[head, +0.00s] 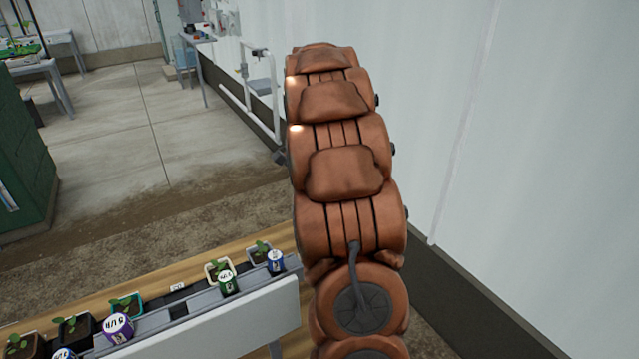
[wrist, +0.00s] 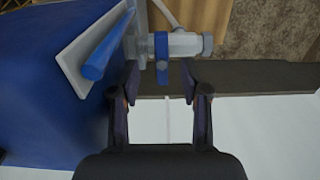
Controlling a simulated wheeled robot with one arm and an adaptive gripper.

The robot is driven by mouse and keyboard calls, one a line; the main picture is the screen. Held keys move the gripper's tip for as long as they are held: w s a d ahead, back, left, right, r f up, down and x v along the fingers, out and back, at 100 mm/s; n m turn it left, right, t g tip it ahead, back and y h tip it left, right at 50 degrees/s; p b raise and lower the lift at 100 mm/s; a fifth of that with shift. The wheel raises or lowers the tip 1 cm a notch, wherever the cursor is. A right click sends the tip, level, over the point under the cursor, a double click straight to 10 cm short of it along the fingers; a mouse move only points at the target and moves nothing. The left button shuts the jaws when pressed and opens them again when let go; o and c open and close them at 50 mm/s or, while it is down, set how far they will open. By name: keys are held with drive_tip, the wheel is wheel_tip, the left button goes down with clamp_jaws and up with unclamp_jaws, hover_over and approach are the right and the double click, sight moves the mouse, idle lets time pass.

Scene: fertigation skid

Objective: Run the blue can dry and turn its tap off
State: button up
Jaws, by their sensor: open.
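In the wrist view, the blue can (wrist: 50,95) fills the left side. A pale metal tap body (wrist: 183,45) sticks out from it to the right. A blue tap handle (wrist: 161,58) hangs across the tap body and points down toward my gripper. My gripper (wrist: 161,84) is open, with one fingertip on each side of the handle's lower end. I cannot tell whether either fingertip touches it. The can's level and outlet flow do not show. In the head view, my arm covers the middle, and the gripper and the tap are hidden.
A blue bar (wrist: 108,47) and a pale bracket (wrist: 84,52) sit beside the tap. In the head view, a bench (head: 180,292) with several seedling pots and labelled cups stands at the lower left. A pale wall (head: 530,150) is close on the right. Floor (head: 150,140) is open at left.

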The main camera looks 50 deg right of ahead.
drive_tip(key=shift+w+f+b, duration=0.1)
drive_tip(key=shift+f+b, duration=0.5)
drive_tip(key=shift+f, duration=1.35)
drive_tip(key=shift+c, duration=0.3)
clamp_jaws()
drive_tip(key=shift+o, duration=0.3)
unclamp_jaws()
drive_tip(key=shift+f, duration=0.25)
drive_tip(key=shift+c, duration=0.2)
drive_tip(key=shift+a+f, duration=0.1)
clamp_jaws()
drive_tip(key=shift+c, duration=0.3)
unclamp_jaws()
drive_tip(key=shift+o, duration=0.5)
